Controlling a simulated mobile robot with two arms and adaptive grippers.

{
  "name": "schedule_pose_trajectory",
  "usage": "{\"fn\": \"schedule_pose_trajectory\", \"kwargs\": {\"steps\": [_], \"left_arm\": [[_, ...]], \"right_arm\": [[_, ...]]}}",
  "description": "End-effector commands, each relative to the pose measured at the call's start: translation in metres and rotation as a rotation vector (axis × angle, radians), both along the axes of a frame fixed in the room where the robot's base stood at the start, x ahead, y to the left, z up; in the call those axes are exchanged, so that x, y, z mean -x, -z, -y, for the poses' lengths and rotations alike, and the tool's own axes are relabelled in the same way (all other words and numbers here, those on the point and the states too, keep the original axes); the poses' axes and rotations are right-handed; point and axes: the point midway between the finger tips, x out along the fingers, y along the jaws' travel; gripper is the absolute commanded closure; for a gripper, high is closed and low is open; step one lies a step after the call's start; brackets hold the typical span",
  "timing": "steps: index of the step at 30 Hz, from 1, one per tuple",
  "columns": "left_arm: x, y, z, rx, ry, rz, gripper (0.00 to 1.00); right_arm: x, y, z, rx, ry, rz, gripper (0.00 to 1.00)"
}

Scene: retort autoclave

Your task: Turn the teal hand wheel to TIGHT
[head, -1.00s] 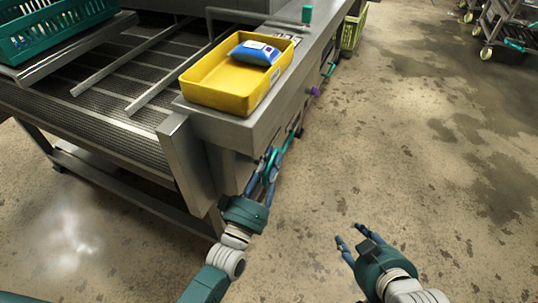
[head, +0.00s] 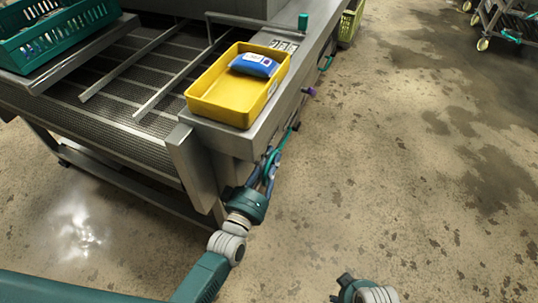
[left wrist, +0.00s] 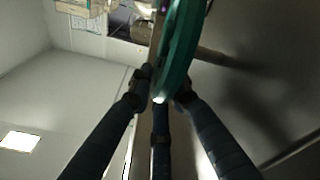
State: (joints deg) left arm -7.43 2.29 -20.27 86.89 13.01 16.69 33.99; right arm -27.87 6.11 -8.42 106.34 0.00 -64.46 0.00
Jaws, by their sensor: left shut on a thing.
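The teal hand wheel (head: 273,164) is on the side of the steel machine, below the yellow tray, and shows nearly edge-on. My left gripper (head: 266,172) is shut on its rim. In the left wrist view the teal rim (left wrist: 181,45) runs down between the dark fingers of my left gripper (left wrist: 160,92). The fingers hide part of the wheel, and I can read no TIGHT mark. My right gripper (head: 347,286) is partly cut off at the bottom edge, away from the wheel; its fingers are not clear.
A yellow tray (head: 222,108) with a blue pack (head: 254,65) stands on the machine (head: 186,150) above the wheel. A purple knob (head: 309,91) sticks out farther along the side. A teal crate (head: 60,40) is at upper left.

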Motion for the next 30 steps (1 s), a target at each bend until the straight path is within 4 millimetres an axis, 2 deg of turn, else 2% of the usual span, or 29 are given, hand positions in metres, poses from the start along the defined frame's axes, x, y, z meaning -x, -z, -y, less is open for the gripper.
{"fn": "schedule_pose_trajectory", "kwargs": {"steps": [1,9,10,12,25,30], "left_arm": [[0.001,-0.002,0.006,0.006,0.008,0.0,1.0],[0.001,-0.002,0.006,0.007,0.008,0.0,1.0],[0.001,-0.002,0.006,0.007,0.008,0.0,0.81],[0.001,-0.002,0.006,0.007,0.008,0.0,0.69],[0.003,0.001,0.002,0.002,0.003,-0.003,0.69],[0.022,0.004,-0.004,0.001,0.003,-0.005,0.69]], "right_arm": [[0.0,0.001,0.0,0.0,0.0,0.0,0.6],[0.0,0.002,0.0,0.0,0.0,0.001,0.6],[0.0,0.002,0.0,0.0,0.0,0.001,0.6],[0.0,0.002,0.0,0.0,0.0,0.001,0.6],[0.0,0.002,0.0,0.0,0.0,0.001,0.6],[0.0,0.002,0.0,0.0,0.0,0.001,0.6]]}}
